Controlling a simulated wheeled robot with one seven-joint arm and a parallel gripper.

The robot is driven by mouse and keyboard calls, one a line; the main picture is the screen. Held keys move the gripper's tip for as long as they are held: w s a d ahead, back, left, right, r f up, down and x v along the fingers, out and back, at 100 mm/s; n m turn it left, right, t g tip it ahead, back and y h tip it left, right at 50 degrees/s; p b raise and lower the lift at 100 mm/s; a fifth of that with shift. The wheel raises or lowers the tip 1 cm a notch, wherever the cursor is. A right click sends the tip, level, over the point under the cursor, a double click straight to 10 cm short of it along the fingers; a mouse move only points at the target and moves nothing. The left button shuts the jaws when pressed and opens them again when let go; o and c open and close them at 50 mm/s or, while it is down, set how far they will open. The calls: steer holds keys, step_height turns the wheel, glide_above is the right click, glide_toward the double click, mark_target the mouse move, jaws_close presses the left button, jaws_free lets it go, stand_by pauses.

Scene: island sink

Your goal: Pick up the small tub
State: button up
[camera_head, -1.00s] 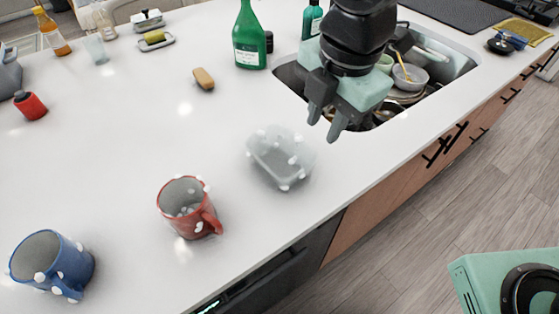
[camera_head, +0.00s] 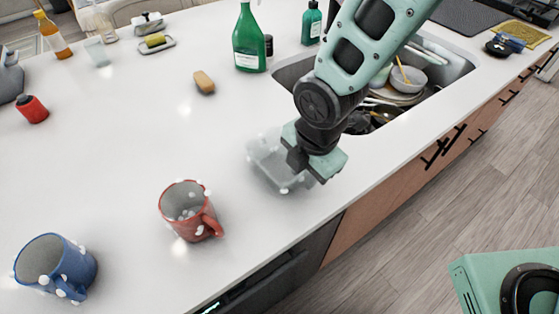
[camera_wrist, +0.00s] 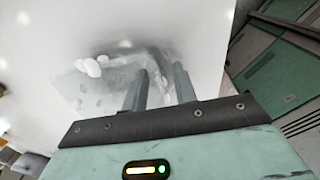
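The small tub (camera_head: 262,160) is a translucent, whitish container with white spots, on the white counter near its front edge. In the wrist view the small tub (camera_wrist: 97,85) lies ahead of the fingers, its outline faint against the counter. My gripper (camera_wrist: 160,82) is open, with a gap between its two fingers. The fingers reach the tub's right side, the left one overlapping the tub and the right one near its outer edge. In the head view my gripper (camera_head: 308,172) covers the tub's right part, and the fingertips are mostly hidden. I cannot tell whether they touch it.
A red mug (camera_head: 182,213) and a blue mug (camera_head: 45,265) stand to the left. A sponge (camera_head: 204,82) and a green bottle (camera_head: 248,40) are farther back. The sink (camera_head: 290,72) with dishes lies behind my arm.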

steer(key=shift+f, duration=0.65)
jaws_close()
